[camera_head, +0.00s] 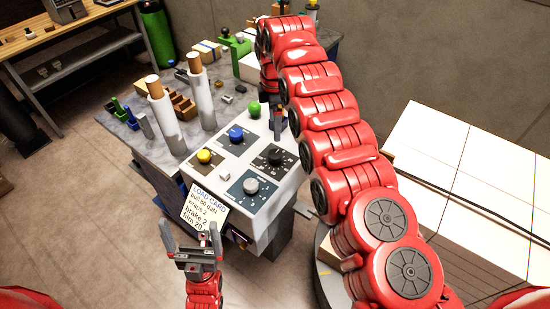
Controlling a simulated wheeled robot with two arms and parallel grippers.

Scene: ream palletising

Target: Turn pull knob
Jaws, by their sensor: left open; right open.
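A grey control box (272,212) carries a yellow knob (204,156), a blue knob (236,134), a black knob (274,157) and a light grey knob (250,186), each on a dark dial plate. The dial names are too small to read, so I cannot tell which is the pull knob. A load card (204,209) on the front lists pull, wraps, brake and film; the pull line seems to read 30 daN. My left gripper (190,234) is open and empty in front of the card. My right gripper (278,122) is near the box's back edge, behind the black knob, small and partly hidden.
A green ball-shaped knob (254,110) stands at the box's back edge. Two white film rolls (202,95) stand on the grey table (150,150) to the left. My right arm crosses the view. A large white block (470,165) fills the right side.

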